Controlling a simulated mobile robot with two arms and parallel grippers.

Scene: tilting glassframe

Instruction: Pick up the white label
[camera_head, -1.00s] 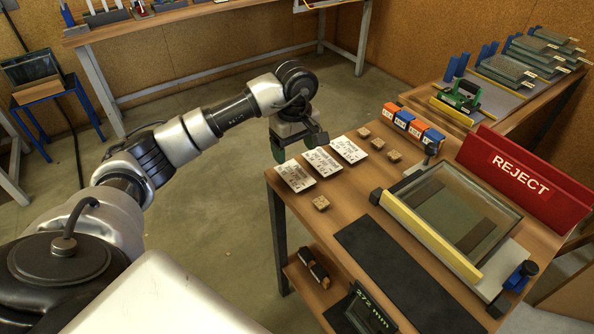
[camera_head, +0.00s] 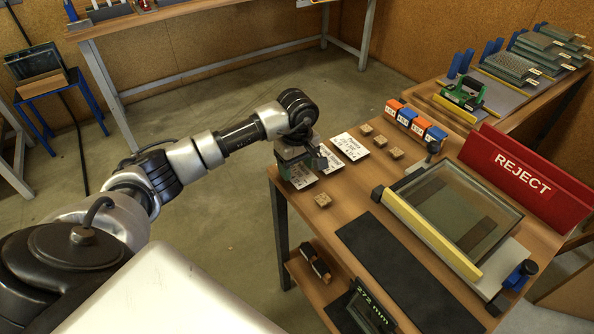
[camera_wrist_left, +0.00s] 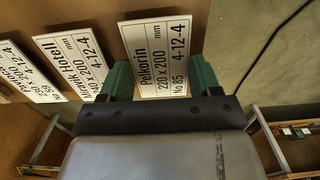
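Three white labels with black print lie in a row on the wooden table. The nearest label (camera_head: 303,180) is partly hidden under my left gripper (camera_head: 296,166); the middle label (camera_head: 327,161) and far label (camera_head: 350,146) lie beside it. In the left wrist view, the label reading "Pelkorin 220 x 200" (camera_wrist_left: 158,45) shows between the two green fingers of my left gripper (camera_wrist_left: 161,78). The fingers are apart, one on each side of the label; I cannot tell whether they touch it. Two more labels (camera_wrist_left: 68,58) lie to its left. My right gripper is not in view.
Small wooden blocks (camera_head: 323,200) stand near the labels. A glass frame with a yellow bar (camera_head: 432,229), a dark mat (camera_head: 400,270) and a red REJECT bin (camera_head: 525,180) fill the table's right side. Blue and orange blocks (camera_head: 419,126) stand behind the labels.

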